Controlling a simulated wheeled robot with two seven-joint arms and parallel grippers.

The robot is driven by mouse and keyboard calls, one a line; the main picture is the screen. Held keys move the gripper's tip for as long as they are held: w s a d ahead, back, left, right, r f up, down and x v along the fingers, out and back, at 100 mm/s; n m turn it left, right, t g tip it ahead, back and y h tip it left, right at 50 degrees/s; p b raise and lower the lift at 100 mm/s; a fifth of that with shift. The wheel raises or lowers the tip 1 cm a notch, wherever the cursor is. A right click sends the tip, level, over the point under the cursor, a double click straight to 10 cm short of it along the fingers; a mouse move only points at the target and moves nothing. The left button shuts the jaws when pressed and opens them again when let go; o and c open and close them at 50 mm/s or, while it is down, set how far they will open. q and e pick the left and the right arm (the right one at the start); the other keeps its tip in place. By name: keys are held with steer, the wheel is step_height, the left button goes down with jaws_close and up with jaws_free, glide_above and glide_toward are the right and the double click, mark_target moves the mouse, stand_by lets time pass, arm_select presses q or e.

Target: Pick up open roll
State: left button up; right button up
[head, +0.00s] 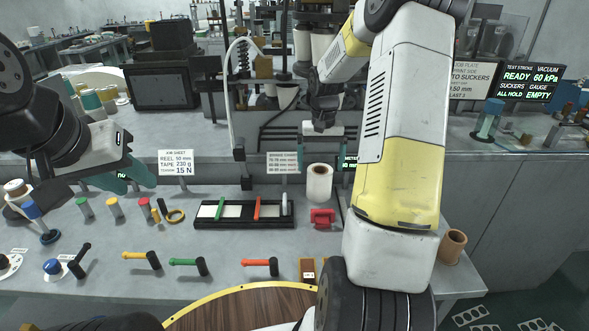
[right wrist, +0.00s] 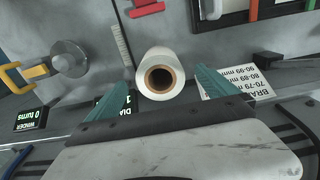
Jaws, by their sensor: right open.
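The open roll is a white roll (head: 319,183) with a brown core, standing upright on the bench right of the black tray. In the right wrist view the roll (right wrist: 160,77) is seen from above, its hollow core facing the camera. My right gripper (right wrist: 163,70) is open, its teal fingers on either side of the roll in that view. I cannot tell its height above the roll. In the head view my right arm hangs over the bench's back, its fingers hard to make out. My left gripper (head: 136,186) is open and empty over the bench's left part.
A black tray (head: 205,222) with green and red bars lies left of the roll. A red block (head: 322,218) is just in front of it. A brown cup (head: 452,246) stands at the right. Colored-handled tools (head: 190,263) lie along the front. A sign (head: 283,163) stands behind.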

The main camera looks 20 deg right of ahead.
mark_target(319, 183)
step_height(319, 183, down, 8)
steer(key=shift+r, duration=0.1)
steer(key=c, duration=1.8)
